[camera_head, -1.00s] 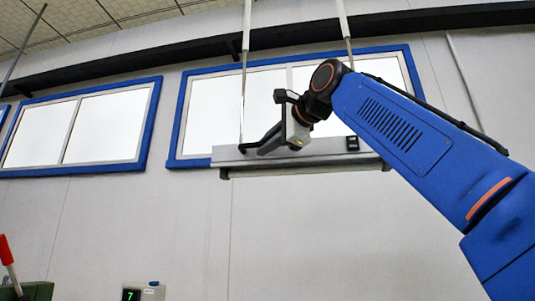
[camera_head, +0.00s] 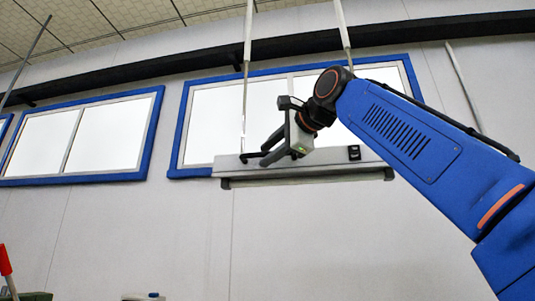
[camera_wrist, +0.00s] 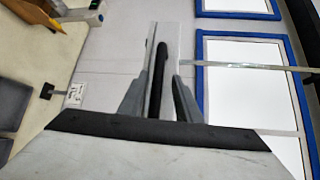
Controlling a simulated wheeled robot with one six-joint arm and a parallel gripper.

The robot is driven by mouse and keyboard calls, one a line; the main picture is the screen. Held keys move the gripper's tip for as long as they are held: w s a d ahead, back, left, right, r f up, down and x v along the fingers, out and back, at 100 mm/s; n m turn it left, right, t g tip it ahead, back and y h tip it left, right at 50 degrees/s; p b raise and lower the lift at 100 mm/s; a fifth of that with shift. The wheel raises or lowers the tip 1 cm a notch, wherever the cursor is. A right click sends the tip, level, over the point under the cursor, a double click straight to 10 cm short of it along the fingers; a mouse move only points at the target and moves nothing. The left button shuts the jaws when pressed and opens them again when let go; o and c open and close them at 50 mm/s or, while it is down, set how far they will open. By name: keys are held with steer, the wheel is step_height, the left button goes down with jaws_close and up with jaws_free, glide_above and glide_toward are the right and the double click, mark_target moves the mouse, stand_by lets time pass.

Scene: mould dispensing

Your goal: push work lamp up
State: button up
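The work lamp (camera_head: 340,156) is a long grey bar hanging from two thin pale rods in front of the right window in the head view. A small black switch sits near its right end. My gripper (camera_head: 253,158) is at the lamp's left half, its dark fingers overlapping the upper edge. In the wrist view the fingers of my gripper (camera_wrist: 160,100) stand apart, with a dark bar-like part between them and the pale lamp body (camera_wrist: 168,35) beyond. I cannot tell whether the fingers touch the lamp.
Blue-framed windows (camera_head: 82,136) line the pale wall. A dark beam (camera_head: 190,62) runs along the wall above them. A red handle (camera_head: 5,262) and the top of a small pale device (camera_head: 145,297) show at the bottom. The wall below the lamp is clear.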

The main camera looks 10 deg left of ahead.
steer(key=v, duration=1.6)
steer(key=shift+s+d, duration=0.2)
steer(key=shift+s, duration=0.05)
steer(key=shift+r, duration=0.1)
